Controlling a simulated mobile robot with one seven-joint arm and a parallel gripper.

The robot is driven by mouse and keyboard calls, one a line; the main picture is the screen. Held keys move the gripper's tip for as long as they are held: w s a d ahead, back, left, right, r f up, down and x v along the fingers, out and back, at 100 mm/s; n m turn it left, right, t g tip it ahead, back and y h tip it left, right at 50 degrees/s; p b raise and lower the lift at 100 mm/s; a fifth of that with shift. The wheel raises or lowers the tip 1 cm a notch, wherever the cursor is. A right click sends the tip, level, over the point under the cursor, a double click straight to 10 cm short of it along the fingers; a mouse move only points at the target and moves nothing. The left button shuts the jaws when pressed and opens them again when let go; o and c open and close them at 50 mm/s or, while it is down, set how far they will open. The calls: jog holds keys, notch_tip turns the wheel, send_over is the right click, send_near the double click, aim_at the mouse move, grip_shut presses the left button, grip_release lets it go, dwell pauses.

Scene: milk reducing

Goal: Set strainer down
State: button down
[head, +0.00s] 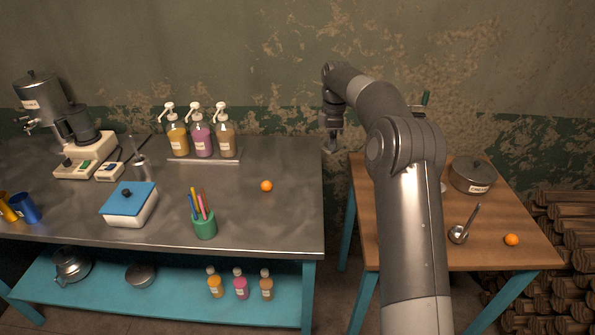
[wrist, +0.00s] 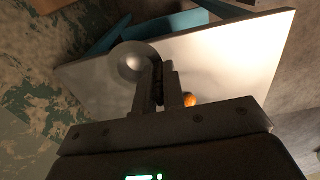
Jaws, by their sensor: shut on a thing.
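My gripper (head: 334,127) is just beyond the right edge of the metal counter (head: 285,220), near its back corner. It is shut on the strainer (head: 331,146), which hangs small and dim below the fingers. In the wrist view, the strainer's round grey bowl (wrist: 135,62) sits left of my fingers (wrist: 165,78). The fingers hide its handle, and the bowl overlaps the counter's edge in that view. I cannot tell its height above the counter.
An orange (head: 266,186), a pen cup (head: 205,226) and pump bottles (head: 201,137) stand on the counter. The counter's right end is mostly clear.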

jog(key=shift+w+a+f, duration=0.6)
jog(key=shift+a+f, duration=1.2)
jog(key=shift+f, duration=0.05)
jog(key=shift+w+a+f, duration=0.55)
jog(key=shift+a+f, duration=1.25)
jog(key=shift+a, duration=0.05)
jog(key=shift+w+a+f, duration=0.6)
jog(key=shift+a+f, duration=1.2)
jog(key=shift+f, duration=0.05)
jog(key=shift+f, duration=0.1)
jog(key=shift+f, duration=0.1)
jog(key=c, duration=1.5)
grip_release()
